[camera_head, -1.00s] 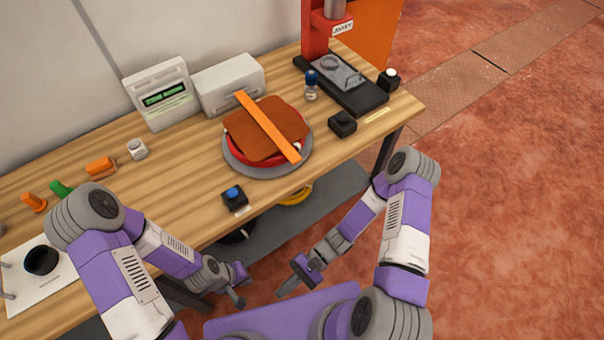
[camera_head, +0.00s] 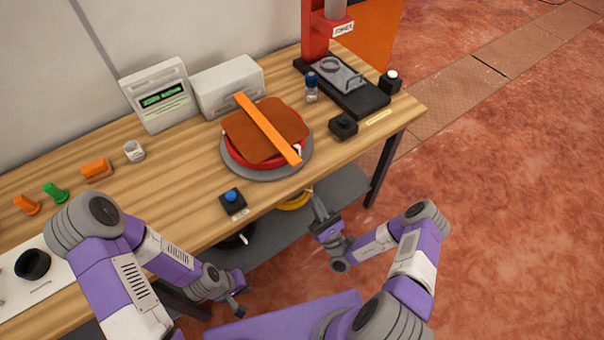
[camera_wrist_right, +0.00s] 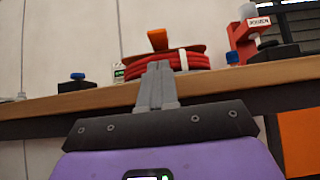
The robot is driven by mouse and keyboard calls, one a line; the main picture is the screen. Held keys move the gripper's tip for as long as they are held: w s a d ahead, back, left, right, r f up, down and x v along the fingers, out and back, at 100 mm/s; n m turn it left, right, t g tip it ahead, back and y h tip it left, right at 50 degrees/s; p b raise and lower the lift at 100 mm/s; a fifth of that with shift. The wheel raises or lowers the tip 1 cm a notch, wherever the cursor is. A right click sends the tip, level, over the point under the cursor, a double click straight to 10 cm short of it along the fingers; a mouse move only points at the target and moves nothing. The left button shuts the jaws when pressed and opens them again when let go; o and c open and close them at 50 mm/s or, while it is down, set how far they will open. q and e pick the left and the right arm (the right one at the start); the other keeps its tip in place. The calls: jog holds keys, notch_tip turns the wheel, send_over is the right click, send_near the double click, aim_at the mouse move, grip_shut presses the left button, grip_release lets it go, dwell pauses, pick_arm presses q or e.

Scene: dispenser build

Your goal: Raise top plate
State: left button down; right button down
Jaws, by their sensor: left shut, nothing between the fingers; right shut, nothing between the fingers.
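A brown plate (camera_head: 282,118) lies on top of a red round part (camera_head: 240,156) on a grey round base (camera_head: 262,175) on the bench. An orange bar (camera_head: 268,130) lies across the brown plate. In the right wrist view the red part (camera_wrist_right: 195,60) shows in stacked rings with a white strap, the orange bar's end (camera_wrist_right: 158,39) above it. My right gripper (camera_head: 317,200) is shut and empty below the bench's front edge; its fingers (camera_wrist_right: 157,68) point up toward the stack. My left gripper (camera_head: 237,308) is shut and empty, low in front of the bench.
A blue-topped button box (camera_head: 232,201) stands at the bench's front edge. A black box (camera_head: 343,126), a small blue-capped bottle (camera_head: 311,88) and a red press (camera_head: 316,40) stand right of the stack. A screen unit (camera_head: 158,96) stands behind. The bench edge (camera_head: 200,243) lies before my arms.

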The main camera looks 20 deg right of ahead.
aim_at(296, 161)
jog(key=x, duration=1)
jog(key=shift+a, duration=0.1)
